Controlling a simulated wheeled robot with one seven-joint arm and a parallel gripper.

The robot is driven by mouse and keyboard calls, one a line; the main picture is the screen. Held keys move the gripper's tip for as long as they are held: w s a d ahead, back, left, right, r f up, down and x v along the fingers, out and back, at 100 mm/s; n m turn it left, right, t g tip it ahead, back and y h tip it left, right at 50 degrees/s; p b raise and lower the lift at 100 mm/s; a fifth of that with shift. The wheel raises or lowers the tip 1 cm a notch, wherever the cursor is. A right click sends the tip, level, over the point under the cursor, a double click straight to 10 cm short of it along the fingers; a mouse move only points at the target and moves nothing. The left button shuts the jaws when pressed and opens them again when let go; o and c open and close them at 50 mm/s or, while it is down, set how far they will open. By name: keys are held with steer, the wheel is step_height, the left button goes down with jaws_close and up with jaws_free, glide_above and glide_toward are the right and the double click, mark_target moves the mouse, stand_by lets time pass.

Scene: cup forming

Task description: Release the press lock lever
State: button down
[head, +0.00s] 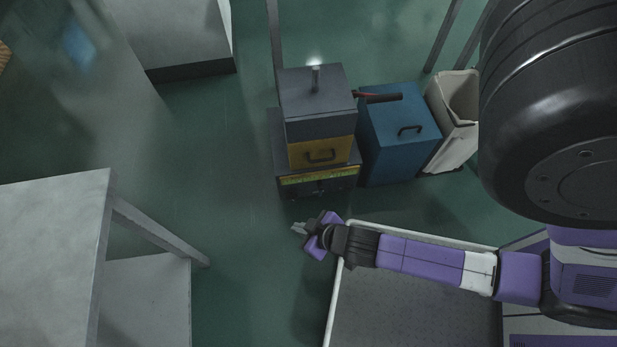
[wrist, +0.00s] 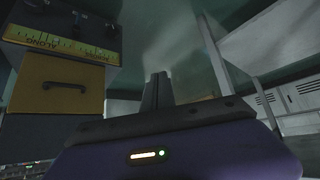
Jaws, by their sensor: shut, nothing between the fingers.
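The press (head: 316,128) is a dark grey box machine with a yellow front panel, a black handle, and a yellow-green scale strip below. A dark lever with a red part (head: 380,98) sticks out from its right side, over the blue box; I cannot tell for sure that it is the lock lever. It is not seen in the wrist view. My gripper (head: 299,228) is shut and empty, in front of and below the press, apart from it. In the wrist view my fingers (wrist: 157,92) are together, with the yellow panel (wrist: 58,84) and scale upside down at the left.
A blue box (head: 400,135) with a handle and a pale bin (head: 453,118) stand right of the press. A grey table (head: 60,235) is at the lower left, and another grey surface (head: 175,30) at the upper left. Green floor between them is free.

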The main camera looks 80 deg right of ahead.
mark_target(320, 192)
steer(key=w+d+f+m+g+h+b, duration=0.2)
steer(key=w+d+f+m+g+b, duration=0.1)
steer(key=d+f, duration=0.5)
steer(key=w+d+f+m+g+h+b, duration=0.2)
steer(key=d+f+m+g+b, duration=0.3)
steer(key=f, duration=1)
steer(key=w+d+g+b, duration=0.1)
steer(key=d+b, duration=0.2)
steer(key=b, duration=0.2)
steer(key=shift+m+g, duration=0.3)
steer(key=shift+g, duration=0.1)
steer(key=shift+d+f, duration=0.1)
steer(key=s+d+f+b, duration=0.5)
steer(key=d+f, duration=0.3)
steer(key=shift+a+f+b, duration=0.1)
steer(key=shift+a+b, duration=0.05)
steer(key=shift+b, duration=0.2)
